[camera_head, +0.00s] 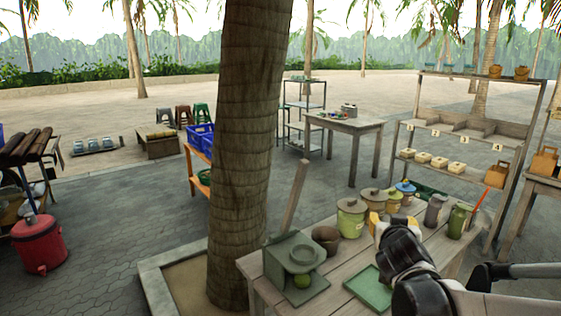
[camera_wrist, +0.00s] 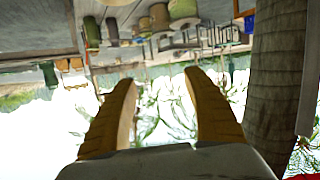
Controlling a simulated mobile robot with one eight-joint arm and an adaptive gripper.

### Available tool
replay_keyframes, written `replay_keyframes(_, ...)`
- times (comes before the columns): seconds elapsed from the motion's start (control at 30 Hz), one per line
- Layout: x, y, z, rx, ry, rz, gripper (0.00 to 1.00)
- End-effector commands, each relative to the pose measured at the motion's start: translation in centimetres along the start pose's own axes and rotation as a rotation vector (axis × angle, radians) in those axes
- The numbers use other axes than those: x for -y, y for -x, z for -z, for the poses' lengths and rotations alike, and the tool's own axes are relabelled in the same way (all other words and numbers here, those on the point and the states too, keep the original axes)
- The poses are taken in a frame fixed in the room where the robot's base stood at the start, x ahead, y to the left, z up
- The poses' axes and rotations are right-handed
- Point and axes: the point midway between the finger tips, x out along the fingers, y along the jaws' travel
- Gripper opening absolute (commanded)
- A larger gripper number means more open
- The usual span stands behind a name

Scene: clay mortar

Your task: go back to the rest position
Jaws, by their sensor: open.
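My gripper (camera_head: 378,222) is above the wooden table (camera_head: 340,263) in the head view, at the end of my dark arm. In the wrist view my gripper (camera_wrist: 160,92) shows two yellow fingers spread wide, with nothing between them. The wrist picture is upside down, with the table and its pots along the top and sky below. A clay mortar (camera_head: 326,238) stands on the table, left of my gripper and apart from it.
Several lidded jars (camera_head: 351,217) stand behind my gripper, with a green bottle (camera_head: 458,220) to its right. A green tray (camera_head: 367,290) lies beside my arm. A thick palm trunk (camera_head: 245,150) rises left of the table. A numbered shelf (camera_head: 465,135) stands behind right.

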Motion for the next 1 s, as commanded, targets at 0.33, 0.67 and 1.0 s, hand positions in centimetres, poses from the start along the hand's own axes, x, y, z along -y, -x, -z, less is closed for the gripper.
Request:
replay_keyframes(0.33,-1.3,16.1,-9.7,0.436,0.085,0.096,0.59)
replay_keyframes(0.67,0.6,24.6,-16.1,0.636,0.15,0.277,0.59)
replay_keyframes(1.0,0.7,24.9,-16.3,0.642,0.153,0.284,0.59)
